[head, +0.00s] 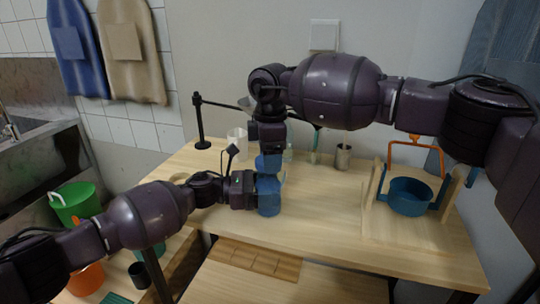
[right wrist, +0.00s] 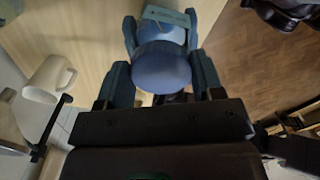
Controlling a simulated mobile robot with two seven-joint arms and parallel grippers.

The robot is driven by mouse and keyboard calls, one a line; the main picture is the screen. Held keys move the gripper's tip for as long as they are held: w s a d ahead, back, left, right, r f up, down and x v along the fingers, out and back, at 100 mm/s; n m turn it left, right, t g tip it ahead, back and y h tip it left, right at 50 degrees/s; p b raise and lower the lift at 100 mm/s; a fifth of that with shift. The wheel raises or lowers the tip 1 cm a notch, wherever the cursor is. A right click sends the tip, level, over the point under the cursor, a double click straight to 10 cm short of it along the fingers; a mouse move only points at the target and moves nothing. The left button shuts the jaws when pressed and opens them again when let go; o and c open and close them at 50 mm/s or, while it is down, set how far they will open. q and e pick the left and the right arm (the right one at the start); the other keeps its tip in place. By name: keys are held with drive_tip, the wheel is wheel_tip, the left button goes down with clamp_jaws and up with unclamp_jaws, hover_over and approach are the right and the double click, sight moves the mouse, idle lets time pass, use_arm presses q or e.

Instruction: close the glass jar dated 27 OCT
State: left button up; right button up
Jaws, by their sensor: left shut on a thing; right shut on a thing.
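A blue glass jar (head: 269,200) stands upright near the middle of the wooden table in the head view. My left gripper (head: 258,191) comes from the left and is shut on the jar's body. My right gripper (head: 268,150) points down from above and is shut on a round blue lid (head: 266,162). The label's date is not readable.
A white mug (head: 237,140) and a metal cup (head: 343,157) stand farther back on the table. A ribbed wooden board (head: 255,259) lies in front. The table between jar and pan is clear.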

drive_tip(key=m, duration=0.2)
drive_tip(key=shift+m, duration=0.4)
drive_tip(key=o, duration=1)
drive_tip(key=shift+o, duration=0.2)
wheel_tip(320, 180, up, 12)
use_arm(q)
drive_tip(key=o, duration=1.8)
drive_tip(key=shift+a, duration=0.15)
